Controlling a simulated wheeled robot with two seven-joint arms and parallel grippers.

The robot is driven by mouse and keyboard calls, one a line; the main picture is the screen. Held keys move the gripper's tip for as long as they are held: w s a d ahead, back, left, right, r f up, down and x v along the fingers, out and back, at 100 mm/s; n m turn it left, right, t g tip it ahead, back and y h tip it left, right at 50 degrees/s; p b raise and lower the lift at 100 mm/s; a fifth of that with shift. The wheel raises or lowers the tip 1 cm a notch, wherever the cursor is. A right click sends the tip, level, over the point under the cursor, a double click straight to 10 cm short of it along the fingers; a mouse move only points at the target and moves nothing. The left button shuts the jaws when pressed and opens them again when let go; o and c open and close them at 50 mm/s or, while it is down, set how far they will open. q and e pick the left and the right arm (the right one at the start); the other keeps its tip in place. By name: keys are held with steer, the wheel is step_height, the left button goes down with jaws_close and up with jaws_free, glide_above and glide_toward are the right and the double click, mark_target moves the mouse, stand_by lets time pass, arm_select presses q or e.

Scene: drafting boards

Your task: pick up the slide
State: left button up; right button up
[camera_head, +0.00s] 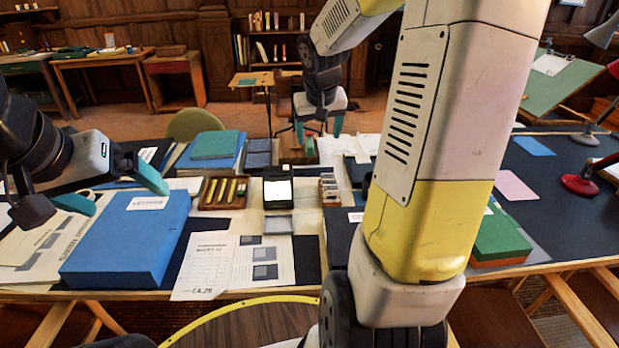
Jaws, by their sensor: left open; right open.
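I cannot single out the slide with certainty. A small black viewer (278,186) with a bright white screen stands mid-table, and a small holder with pale upright pieces (329,188) is just right of it. My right gripper (319,129) is open, pointing down over the far part of the table, behind the viewer. A small tray (299,152) lies just below its left finger; its contents are too small to tell. My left gripper (113,191) is open and empty at the left, its teal fingers spread above the blue box (130,238) and the papers beside it.
A wooden tray (223,192) with several yellow-green pieces is left of the viewer. Printed sheets (232,265) lie at the front. Blue and green folders (216,146) are stacked behind. My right arm hides much of the right-centre table. A red lamp base (578,185) stands far right.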

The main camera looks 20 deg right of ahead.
steer(key=w+d+f+m, duration=0.1)
steer(key=w+d+f, duration=0.35)
steer(key=f, duration=0.25)
steer(key=w+d+f, duration=0.3)
steer(key=w+f, duration=0.3)
steer(key=f, duration=0.1)
glide_toward(330, 187)
steer(key=w, duration=0.1)
steer(key=shift+m+g, duration=0.3)
steer(key=x, duration=0.8)
steer(key=shift+s+d+f, duration=0.1)
steer(key=shift+d+f, duration=0.05)
steer(key=shift+f, duration=0.2)
steer(key=c, duration=1.4)
